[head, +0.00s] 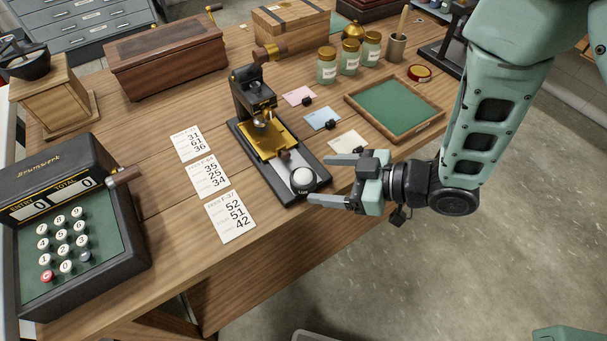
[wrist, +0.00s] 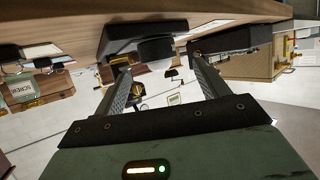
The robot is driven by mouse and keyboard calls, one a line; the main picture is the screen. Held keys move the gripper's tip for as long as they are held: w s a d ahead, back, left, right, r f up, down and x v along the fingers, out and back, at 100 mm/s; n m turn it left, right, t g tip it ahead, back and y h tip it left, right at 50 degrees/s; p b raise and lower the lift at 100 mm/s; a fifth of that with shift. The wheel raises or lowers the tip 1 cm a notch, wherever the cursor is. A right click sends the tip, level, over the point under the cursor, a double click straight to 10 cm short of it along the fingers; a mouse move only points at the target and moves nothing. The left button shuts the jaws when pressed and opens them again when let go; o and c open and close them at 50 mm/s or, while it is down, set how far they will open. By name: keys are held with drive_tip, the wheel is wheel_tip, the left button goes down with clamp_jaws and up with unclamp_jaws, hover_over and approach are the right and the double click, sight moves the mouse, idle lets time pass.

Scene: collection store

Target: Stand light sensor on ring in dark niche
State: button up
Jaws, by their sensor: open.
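My gripper (head: 326,181) is open and empty, reaching left at the table's front edge. Its two fingers lie apart on either side of a white round knob (head: 303,178), which sits just past the fingertips at the near end of a black and brass press (head: 268,140). I cannot make out a light sensor, a ring or a dark niche in either view.
Number cards (head: 231,216) lie left of the press. An adding machine (head: 70,220) stands front left. A green-lined tray (head: 394,108), jars (head: 349,57) and coloured cards (head: 322,118) lie behind my gripper. A wooden chest (head: 166,56) stands at the back. Floor is clear at right.

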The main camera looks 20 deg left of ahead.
sight(311, 178)
drive_tip(key=shift+p+x, duration=0.9)
drive_tip(key=shift+x, duration=2.2)
drive_tip(key=shift+w, duration=0.1)
drive_tip(key=shift+c, duration=0.3)
drive_tip(key=c, duration=1.1)
